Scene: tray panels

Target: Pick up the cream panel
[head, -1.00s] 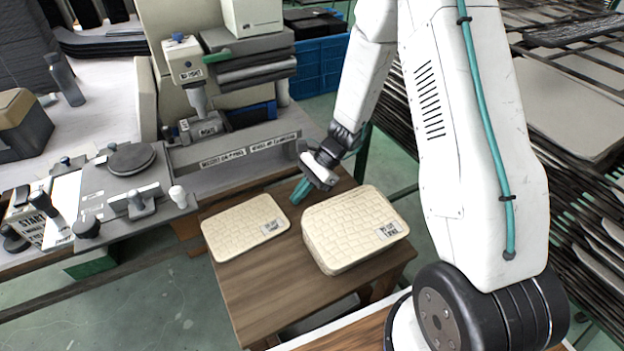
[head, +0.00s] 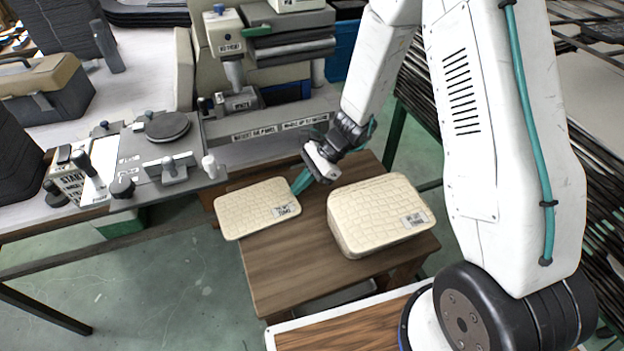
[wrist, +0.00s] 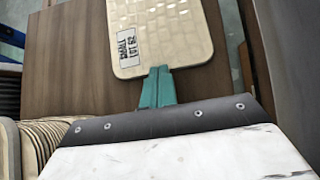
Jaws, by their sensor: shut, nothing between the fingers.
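A thin cream panel (head: 250,207) with a brick-like pattern and a white label lies flat on the left of a small brown wooden table. It also shows at the top of the wrist view (wrist: 165,30), label at its left. My gripper (head: 299,184) is shut and empty, its teal fingers at the panel's far right end. In the wrist view the fingertips (wrist: 158,72) meet the panel's near edge; I cannot tell whether they touch it. A thick stack of similar cream panels (head: 375,210) sits to the right, its layered edges at lower left in the wrist view (wrist: 35,150).
The wooden table (head: 290,270) is bare in front of the panels. A grey bench machine (head: 265,125) with levers and knobs stands behind and left. Dark racks (head: 590,170) stand at the right. A toolbox (head: 45,95) is at the far left.

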